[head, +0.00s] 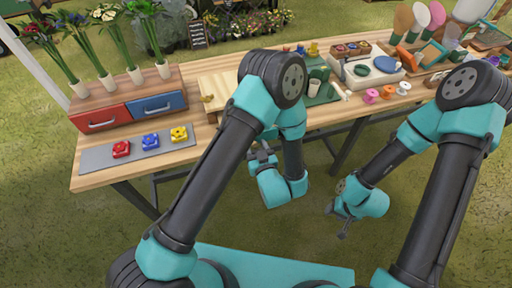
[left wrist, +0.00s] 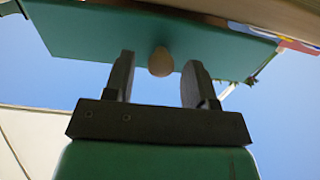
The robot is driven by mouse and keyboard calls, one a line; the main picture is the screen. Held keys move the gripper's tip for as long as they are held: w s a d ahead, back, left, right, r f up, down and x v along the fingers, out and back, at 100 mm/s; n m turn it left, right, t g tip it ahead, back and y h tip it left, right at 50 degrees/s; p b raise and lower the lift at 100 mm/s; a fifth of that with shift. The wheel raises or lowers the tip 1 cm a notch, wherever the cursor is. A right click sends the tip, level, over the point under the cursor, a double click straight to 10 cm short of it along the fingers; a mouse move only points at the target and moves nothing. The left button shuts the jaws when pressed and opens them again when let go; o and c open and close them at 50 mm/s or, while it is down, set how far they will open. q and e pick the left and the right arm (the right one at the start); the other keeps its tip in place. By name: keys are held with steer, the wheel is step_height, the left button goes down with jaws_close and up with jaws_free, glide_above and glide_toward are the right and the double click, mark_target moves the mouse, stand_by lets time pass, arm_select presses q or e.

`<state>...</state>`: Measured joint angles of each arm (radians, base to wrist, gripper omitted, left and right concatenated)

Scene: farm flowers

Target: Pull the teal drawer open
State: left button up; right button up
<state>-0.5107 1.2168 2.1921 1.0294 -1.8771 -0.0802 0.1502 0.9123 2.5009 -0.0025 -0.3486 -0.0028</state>
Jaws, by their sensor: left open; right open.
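The teal drawer (left wrist: 100,32) fills the top of the left wrist view as a flat teal front with a round wooden knob (left wrist: 160,62). The knob appears between the two fingers of my left gripper (left wrist: 158,72), which is open; I cannot tell whether the fingertips reach around it. In the head view my left gripper (head: 262,156) is at the table's front edge, and the teal drawer cannot be made out there. My right gripper (head: 341,208) is open and empty, low in front of the table.
The wooden table (head: 230,140) carries a cabinet with a red drawer (head: 101,118) and a blue drawer (head: 156,106). A grey mat (head: 97,158) holds red, blue and yellow pieces. Spools, a tray and tools crowd the right side. Grass is clear in front.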

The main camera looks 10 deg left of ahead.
arm_select(q)
steer(key=v, duration=1.2)
stand_by(0.5)
steer(key=w+a+f+g+h, duration=0.6)
steer(key=a+f+g, duration=0.1)
steer(key=a+f, duration=0.35)
steer(key=s+a+f+m+g+h, duration=0.3)
steer(key=s+a+g+h, duration=0.3)
steer(key=s+a+g, duration=0.2)
steer(key=shift+s+a+f+m, duration=0.3)
steer(key=shift+s+f+m, duration=0.1)
steer(key=shift+f, duration=0.2)
stand_by(0.7)
